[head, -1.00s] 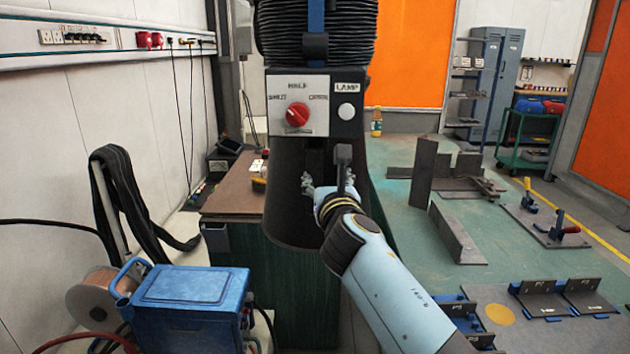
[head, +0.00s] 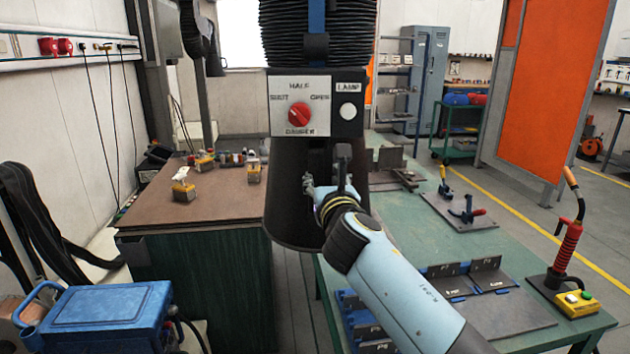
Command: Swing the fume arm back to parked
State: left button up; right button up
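The fume arm's dark hood (head: 290,215) hangs upright in the middle of the head view, under a black ribbed hose (head: 285,32). Its pale panel has a red damper knob (head: 299,115) marked shut, half and open, and a white lamp button (head: 348,112). A dark handle (head: 343,158) stands on the hood's front. My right gripper (head: 325,188) is at this handle and looks shut on it, though the wrist hides part of the grip. My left gripper is not in view.
A brown-topped bench (head: 215,205) stands behind the hood to the left. A blue welding unit (head: 105,315) is at lower left. A green table (head: 400,225) with clamps, brackets and a red-handled torch (head: 568,245) lies to the right. Floor shows between bench and table.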

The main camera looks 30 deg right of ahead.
jog(key=shift+s+d, duration=0.35)
jog(key=shift+d, duration=0.35)
pick_arm(q)
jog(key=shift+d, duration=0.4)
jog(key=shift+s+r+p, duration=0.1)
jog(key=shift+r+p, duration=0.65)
jog(key=shift+p, duration=0.05)
pick_arm(e)
jog(key=v, duration=1.2)
jog(key=shift+s, duration=0.25)
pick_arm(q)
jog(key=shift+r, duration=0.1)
pick_arm(e)
jog(key=shift+a, duration=0.1)
